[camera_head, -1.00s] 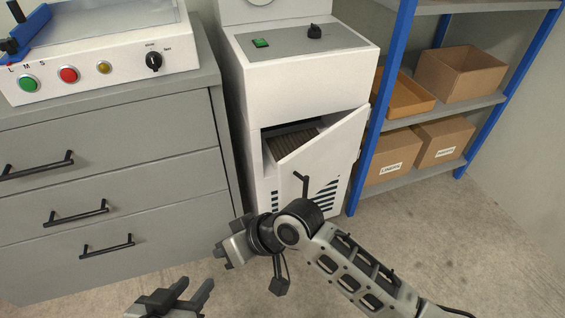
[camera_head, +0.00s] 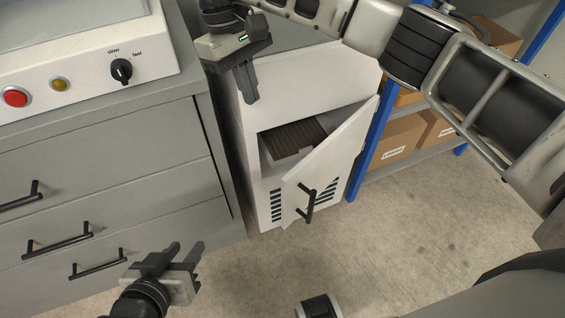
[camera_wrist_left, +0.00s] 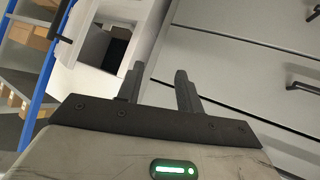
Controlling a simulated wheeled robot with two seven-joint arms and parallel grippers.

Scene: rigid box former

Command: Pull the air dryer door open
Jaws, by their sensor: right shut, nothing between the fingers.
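The air dryer (camera_head: 290,100) is a white cabinet between the grey drawers and the shelf. Its white door (camera_head: 335,150) is hinged on the right and stands partly open, with a dark gap at its left showing a ribbed dark part (camera_head: 297,138) inside. The door's black bar handle (camera_head: 309,202) is free. My right gripper (camera_head: 252,98) is shut and empty, above the dryer's top left, apart from the door. My left gripper (camera_head: 186,250) is open and empty, low in front of the drawers. Its spread fingers show in the left wrist view (camera_wrist_left: 160,80), with the dryer beyond.
The grey drawer unit (camera_head: 110,150) with black handles stands left of the dryer. A blue-posted shelf (camera_head: 374,135) with cardboard boxes (camera_head: 395,142) stands close on the right. My right arm crosses the upper right. The floor (camera_head: 400,225) before the door is clear.

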